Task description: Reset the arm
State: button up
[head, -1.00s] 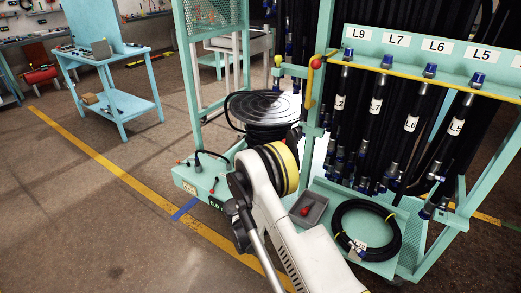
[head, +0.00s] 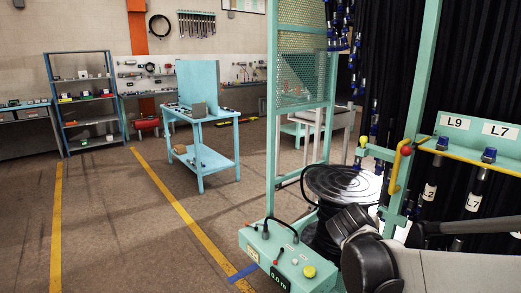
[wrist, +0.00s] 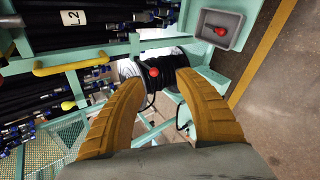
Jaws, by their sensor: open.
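My gripper (wrist: 158,108) shows in the wrist view as two yellow fingers spread wide apart, with nothing between them. Beyond the gap are a black hose coil on a reel (wrist: 172,76) and a red knob. In the head view my arm is folded at the lower right, in front of the teal hose rack, and the fingers cannot be made out there. Hoses hang from the rack's labelled rail (head: 470,140), with labels L9 and L7 in view. The reel (head: 345,184) stands left of them.
A teal control box (head: 285,262) with a lever and a yellow-green button sits low beside my arm. A blue table (head: 205,117) and a shelf unit (head: 85,100) stand farther back. A grey tray (wrist: 217,27) holds a red item. The floor at left is clear.

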jog(key=s+a+m+y, duration=0.3)
jog(key=s+a+m, duration=0.2)
jog(key=s, duration=0.6)
jog(key=s+a+f+m+y, duration=0.1)
jog(key=s+a+m+y, duration=0.2)
jog(key=s, duration=0.8)
jog(key=a+m, duration=0.2)
jog(key=m, duration=0.1)
jog(key=shift+s+a+f+m+g+y, duration=0.2)
jog(key=shift+s+a+m+g+y, duration=0.1)
jog(key=shift+m+y, duration=0.1)
